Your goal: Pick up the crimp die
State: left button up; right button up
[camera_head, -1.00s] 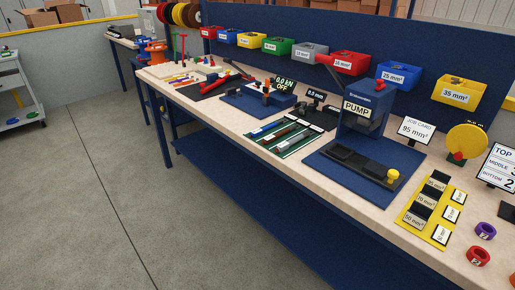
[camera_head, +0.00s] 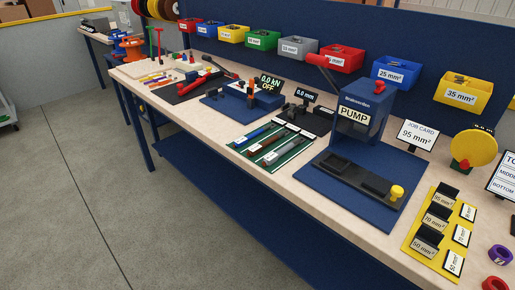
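Several dark crimp dies stand on a yellow tray (camera_head: 410,258) at the right of the bench, each beside a white size label. The front die (camera_head: 427,241) has a face label that seems to read 50 mm², the middle die (camera_head: 436,217) seems to read 70 mm². The back die (camera_head: 446,193) has a label too small to read surely. A job card (camera_head: 419,134) behind them reads 95 mm². Neither of my grippers is in view.
A blue pump press (camera_head: 360,112) with a yellow knob stands left of the tray. Purple (camera_head: 499,254) and red (camera_head: 495,284) rings lie right of it. Labelled bins (camera_head: 396,71) line the back panel. A green mat (camera_head: 252,150) holds tools. Grey floor (camera_head: 60,200) is clear in front.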

aim_at(445, 195)
jog(key=z, duration=1.4)
